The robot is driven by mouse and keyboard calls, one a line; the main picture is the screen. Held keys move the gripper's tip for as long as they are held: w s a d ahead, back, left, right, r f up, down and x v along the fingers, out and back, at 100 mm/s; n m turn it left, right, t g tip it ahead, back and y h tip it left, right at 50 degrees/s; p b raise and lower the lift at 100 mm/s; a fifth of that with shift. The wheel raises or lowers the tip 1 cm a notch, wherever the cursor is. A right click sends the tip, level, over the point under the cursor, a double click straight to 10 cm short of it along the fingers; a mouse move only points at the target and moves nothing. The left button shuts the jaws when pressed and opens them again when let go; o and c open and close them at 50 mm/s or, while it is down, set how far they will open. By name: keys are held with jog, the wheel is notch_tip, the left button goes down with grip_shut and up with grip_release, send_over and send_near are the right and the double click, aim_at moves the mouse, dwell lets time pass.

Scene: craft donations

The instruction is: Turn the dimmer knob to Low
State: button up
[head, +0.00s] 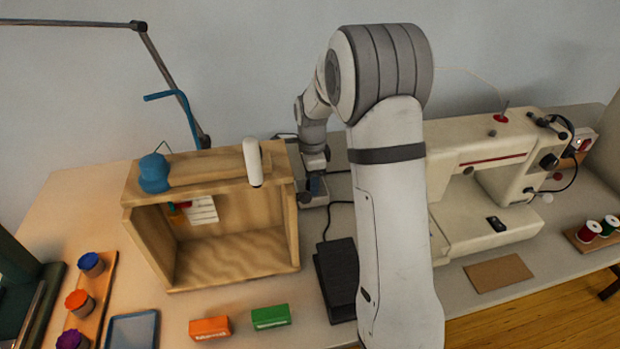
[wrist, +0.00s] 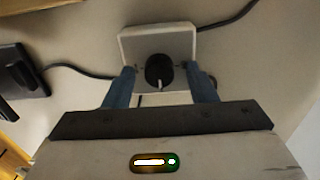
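The dimmer is a pale box (wrist: 175,42) with a round black knob (wrist: 159,70) in the wrist view. A light pointer line on the knob points toward the bottom of the picture. My gripper (wrist: 160,69) is open. Its two blue fingers appear on the left and right of the knob, with a gap on each side. I cannot tell how deep the fingers reach along the knob. In the head view my gripper (head: 315,186) is at the dimmer, right of the wooden box, and hides the knob. Any setting labels are too small or hidden to read.
An open wooden box (head: 220,275) stands just left of my gripper. A black foot pedal (head: 338,279) lies in front, with cables on the table nearby. A cream sewing machine (head: 480,215) stands to the right. Orange (head: 209,328) and green (head: 271,317) small boxes lie at the front.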

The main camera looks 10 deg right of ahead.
notch_tip(320, 180, up, 8)
jog(key=shift+f, duration=0.1)
dwell(0.5)
dwell(0.4)
